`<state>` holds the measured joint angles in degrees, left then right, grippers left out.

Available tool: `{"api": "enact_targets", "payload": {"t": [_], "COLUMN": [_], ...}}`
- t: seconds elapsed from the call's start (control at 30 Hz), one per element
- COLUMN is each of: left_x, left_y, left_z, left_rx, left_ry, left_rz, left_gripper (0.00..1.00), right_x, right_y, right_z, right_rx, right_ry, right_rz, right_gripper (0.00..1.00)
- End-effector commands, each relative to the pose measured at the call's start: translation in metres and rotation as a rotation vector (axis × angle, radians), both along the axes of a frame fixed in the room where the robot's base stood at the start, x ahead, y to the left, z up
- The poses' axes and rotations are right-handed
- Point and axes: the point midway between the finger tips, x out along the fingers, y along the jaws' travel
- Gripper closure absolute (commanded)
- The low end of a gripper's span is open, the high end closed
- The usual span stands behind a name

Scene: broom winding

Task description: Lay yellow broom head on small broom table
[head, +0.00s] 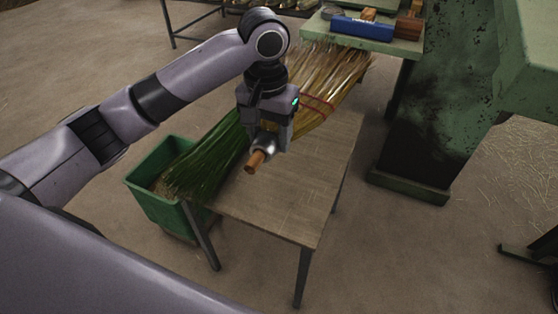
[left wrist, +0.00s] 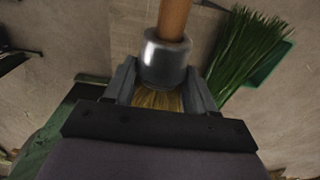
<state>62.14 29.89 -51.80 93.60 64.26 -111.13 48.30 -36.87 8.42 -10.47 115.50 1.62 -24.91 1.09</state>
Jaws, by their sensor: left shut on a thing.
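The yellow broom head (head: 340,78) has straw bristles with red bindings, a metal collar and a short wooden stub (head: 254,161). My left gripper (head: 268,137) is shut on it near the collar. The left wrist view shows the gripper fingers (left wrist: 163,88) on either side of the metal collar (left wrist: 163,60). The bristles fan toward the back right, past the small broom table (head: 285,205). The stub points toward the front over the tabletop. I cannot tell whether the broom head touches the table. My right gripper is not in view.
Green bristles (head: 212,158) lie along the table's left side, reaching into a green bin (head: 150,200). A green machine (head: 430,110) stands at the right. Its ledge at the back holds a blue tool (head: 362,27). The front of the tabletop is clear.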

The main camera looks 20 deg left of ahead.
Motion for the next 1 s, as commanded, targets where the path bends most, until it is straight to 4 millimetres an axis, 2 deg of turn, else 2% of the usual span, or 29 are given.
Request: {"api": "enact_targets", "payload": {"t": [0.03, 0.1, 0.27, 0.37, 0.6, 0.73, 0.87, 1.0], "left_x": [0.005, 0.009, 0.015, 0.017, 0.016, 0.016, 0.015, 0.015], "left_y": [-0.003, -0.005, -0.008, -0.009, -0.01, -0.009, -0.008, -0.007], "left_z": [-0.015, -0.021, -0.028, -0.026, -0.021, -0.027, -0.052, -0.09], "left_rx": [-0.002, -0.001, 0.0, 0.0, 0.002, 0.005, 0.008, 0.009], "left_ry": [-0.007, -0.011, -0.015, -0.018, -0.039, -0.047, -0.047, -0.047], "left_rz": [-0.003, -0.005, -0.011, -0.013, -0.017, -0.016, -0.014, -0.015], "left_gripper": [1.0, 1.0, 1.0, 1.0, 1.0, 1.0, 1.0, 1.0], "right_x": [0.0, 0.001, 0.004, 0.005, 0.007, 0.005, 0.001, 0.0], "right_y": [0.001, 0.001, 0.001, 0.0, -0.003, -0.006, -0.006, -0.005], "right_z": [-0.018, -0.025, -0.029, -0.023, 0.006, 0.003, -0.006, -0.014], "right_rx": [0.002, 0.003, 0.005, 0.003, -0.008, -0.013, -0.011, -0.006], "right_ry": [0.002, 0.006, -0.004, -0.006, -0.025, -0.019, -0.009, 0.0], "right_rz": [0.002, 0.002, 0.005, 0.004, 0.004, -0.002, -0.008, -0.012], "right_gripper": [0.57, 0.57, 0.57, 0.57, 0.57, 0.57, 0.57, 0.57]}}
